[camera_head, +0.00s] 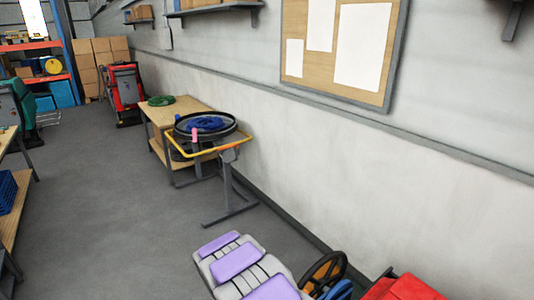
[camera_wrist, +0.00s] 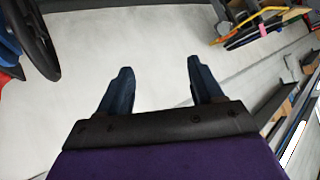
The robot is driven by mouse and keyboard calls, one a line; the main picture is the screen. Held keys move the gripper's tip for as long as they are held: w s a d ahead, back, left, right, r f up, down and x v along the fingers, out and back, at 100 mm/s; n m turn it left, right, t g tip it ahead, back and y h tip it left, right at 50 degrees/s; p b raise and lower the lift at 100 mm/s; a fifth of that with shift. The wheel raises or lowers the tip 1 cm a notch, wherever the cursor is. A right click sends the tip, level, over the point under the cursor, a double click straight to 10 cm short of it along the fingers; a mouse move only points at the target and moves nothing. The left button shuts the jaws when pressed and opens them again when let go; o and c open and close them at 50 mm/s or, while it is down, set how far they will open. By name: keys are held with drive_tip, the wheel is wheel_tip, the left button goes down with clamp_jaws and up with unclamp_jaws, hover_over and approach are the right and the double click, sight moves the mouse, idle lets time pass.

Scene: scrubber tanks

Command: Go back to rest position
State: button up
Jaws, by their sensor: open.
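My gripper (camera_wrist: 160,66) shows in the wrist view with its two dark blue fingers spread apart. Nothing is between the fingers, only the pale wall behind them. The gripper fingers cannot be made out in the head view. No object is held.
Wooden table (camera_head: 189,112) with a green coil (camera_head: 161,100) stands along the wall. Nearer is a stand with a yellow rim (camera_head: 238,138) and a blue item (camera_head: 202,124). A dark wheel (camera_head: 323,272) and red machine (camera_head: 403,288) are close at bottom right. Grey floor (camera_head: 115,205) is open.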

drive_tip(key=s+d+r+n+g+y, duration=0.2)
drive_tip(key=s+d+r, duration=0.1)
drive_tip(key=s+r, duration=0.45)
drive_tip(key=s+d+r+n+g+y, duration=0.2)
drive_tip(key=s+d+r+y, duration=0.1)
drive_tip(key=s+r, duration=0.4)
drive_tip(key=s+d+r+g+h, duration=0.1)
drive_tip(key=s+d, duration=0.5)
drive_tip(key=s, duration=0.7)
drive_tip(key=s+d+r+n+g+h, duration=0.1)
drive_tip(key=s+d+g, duration=0.3)
drive_tip(key=s, duration=0.9)
drive_tip(key=s+d+r+g+h, duration=0.1)
drive_tip(key=s+d+r+g, duration=0.1)
drive_tip(key=s+d, duration=0.6)
drive_tip(key=s+g, duration=0.1)
drive_tip(key=s, duration=0.4)
drive_tip(key=shift+s+r+b, duration=0.15)
drive_tip(key=shift+s+b, duration=0.05)
drive_tip(key=shift+b, duration=0.2)
